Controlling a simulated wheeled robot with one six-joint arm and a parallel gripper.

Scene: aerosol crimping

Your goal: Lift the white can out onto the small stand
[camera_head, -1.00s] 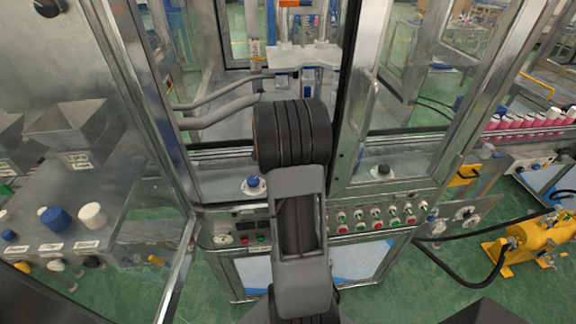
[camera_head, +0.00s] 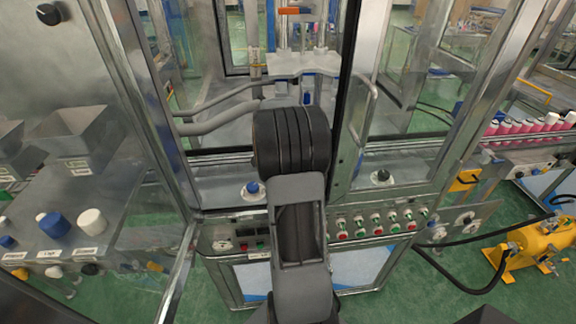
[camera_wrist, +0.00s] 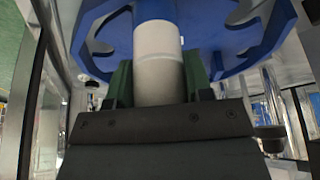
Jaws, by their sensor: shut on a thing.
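In the wrist view, the white can (camera_wrist: 158,55) stands upright between the green fingers of my gripper (camera_wrist: 160,82). The gripper is shut on the can's lower part. The can sits in a notch of the blue star-shaped wheel (camera_wrist: 225,42), whose arms spread on both sides of it. I cannot tell whether the can touches the wheel. In the head view, my arm hides the gripper and the can. I cannot make out the small stand in either view.
The machine has metal door frames and glass panels close on both sides of my arm. A control panel (camera_head: 375,222) with red and green buttons runs along its front. A blue-topped knob (camera_head: 253,188) is left of my arm. Pink bottles (camera_head: 530,124) line a conveyor at right.

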